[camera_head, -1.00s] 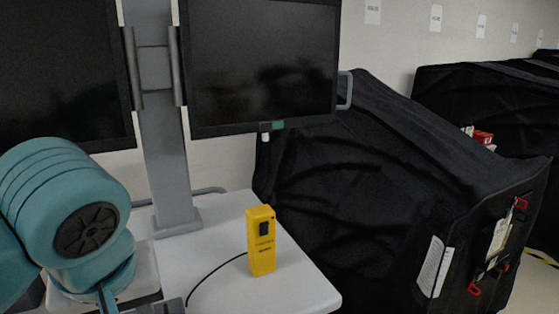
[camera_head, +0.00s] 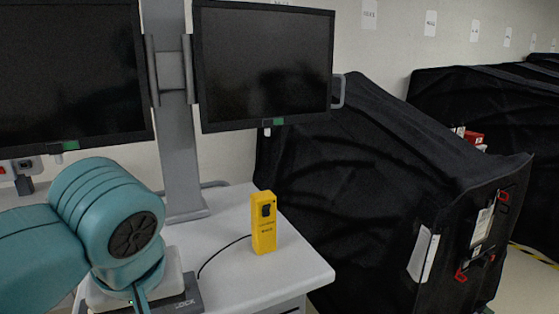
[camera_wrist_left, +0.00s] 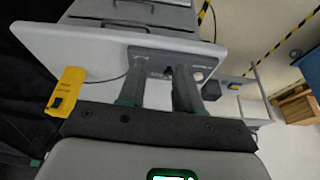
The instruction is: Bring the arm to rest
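My left arm (camera_head: 105,215) comes in from the left in the head view, its teal wrist hanging over the left side of a white cart top (camera_head: 285,272). Its gripper is mostly hidden there. In the left wrist view my left gripper (camera_wrist_left: 158,90) shows two dark fingers standing apart with nothing between them. Beyond the fingers is a grey dock (camera_wrist_left: 150,62) on the cart top; its edge also shows under the arm in the head view (camera_head: 186,300). My right gripper is in neither view.
A yellow handheld device (camera_head: 263,225) with a black cable stands upright on the cart top, and shows in the left wrist view (camera_wrist_left: 68,90). Two dark monitors (camera_head: 265,65) hang on a grey column (camera_head: 178,140). Black-covered carts (camera_head: 370,190) stand at the right.

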